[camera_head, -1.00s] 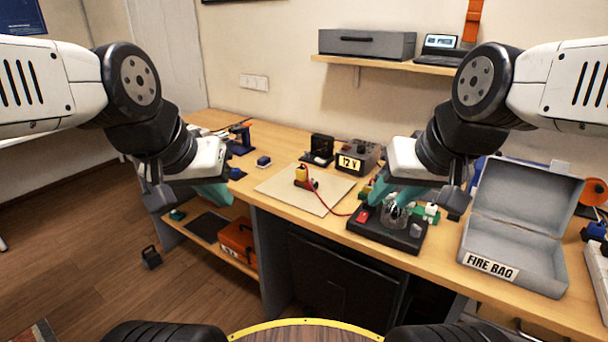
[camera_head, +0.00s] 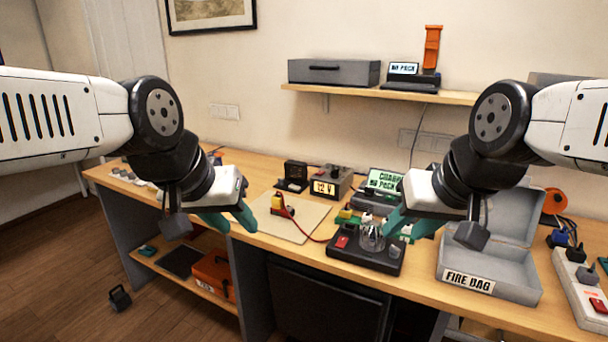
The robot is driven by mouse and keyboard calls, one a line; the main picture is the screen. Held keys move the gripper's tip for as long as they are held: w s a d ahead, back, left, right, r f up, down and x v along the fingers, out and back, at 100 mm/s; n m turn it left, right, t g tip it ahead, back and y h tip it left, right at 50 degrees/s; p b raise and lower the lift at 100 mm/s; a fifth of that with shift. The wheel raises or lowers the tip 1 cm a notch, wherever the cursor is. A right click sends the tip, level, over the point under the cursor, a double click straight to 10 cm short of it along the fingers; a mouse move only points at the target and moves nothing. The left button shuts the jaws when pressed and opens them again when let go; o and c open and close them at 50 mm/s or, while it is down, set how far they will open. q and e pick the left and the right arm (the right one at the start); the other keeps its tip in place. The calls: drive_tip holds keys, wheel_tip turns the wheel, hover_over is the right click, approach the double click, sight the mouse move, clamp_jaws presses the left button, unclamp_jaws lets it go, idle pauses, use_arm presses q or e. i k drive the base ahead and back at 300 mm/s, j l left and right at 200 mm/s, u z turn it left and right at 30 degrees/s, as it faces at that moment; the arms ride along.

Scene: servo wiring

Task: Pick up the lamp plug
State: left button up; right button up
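A yellow plug (camera_head: 276,202) with a red part at its base sits on the pale mat (camera_head: 311,216) in the head view. A red cable (camera_head: 305,237) runs from it to a black board (camera_head: 348,252) that carries a clear bulb (camera_head: 371,236). I take this plug to be the lamp plug; no label shows on it. My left gripper (camera_head: 230,219) is left of the plug, empty, with its teal fingers apart. My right gripper (camera_head: 397,221) appears in front of the board's right part; its finger gap is not clear. Neither gripper touches the plug.
A 12 V supply (camera_head: 331,184) and a charger with a lit screen (camera_head: 383,181) stand behind the mat. The open FIRE BAG box (camera_head: 488,275) stands at the right, beside a power strip (camera_head: 580,283). An orange toolbox (camera_head: 214,274) lies on the lower shelf.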

sight(276, 200)
drive_tip(key=i+j+z, duration=0.1)
drive_tip(key=z, duration=0.3)
drive_tip(key=j+z, duration=0.3)
drive_tip(key=z, duration=0.15)
drive_tip(key=j+z, duration=0.25)
drive_tip(key=z, duration=0.15)
drive_tip(key=j+z, duration=0.2)
drive_tip(key=z, duration=0.2)
drive_tip(key=k+j+z, duration=0.15)
drive_tip(key=j, duration=0.3)
drive_tip(key=k+j+z, duration=0.15)
drive_tip(key=j, duration=0.35)
drive_tip(key=k+j+z, duration=0.15)
drive_tip(key=j, duration=0.3)
drive_tip(key=k+j+z, duration=0.2)
drive_tip(key=j, duration=0.25)
drive_tip(key=k+j+z, duration=0.15)
drive_tip(key=j, duration=0.25)
drive_tip(key=k+j+z, duration=0.15)
drive_tip(key=j, duration=0.25)
drive_tip(key=k+j, duration=0.25)
drive_tip(key=j, duration=0.15)
drive_tip(key=k+j, duration=0.55)
drive_tip(key=j, duration=0.2)
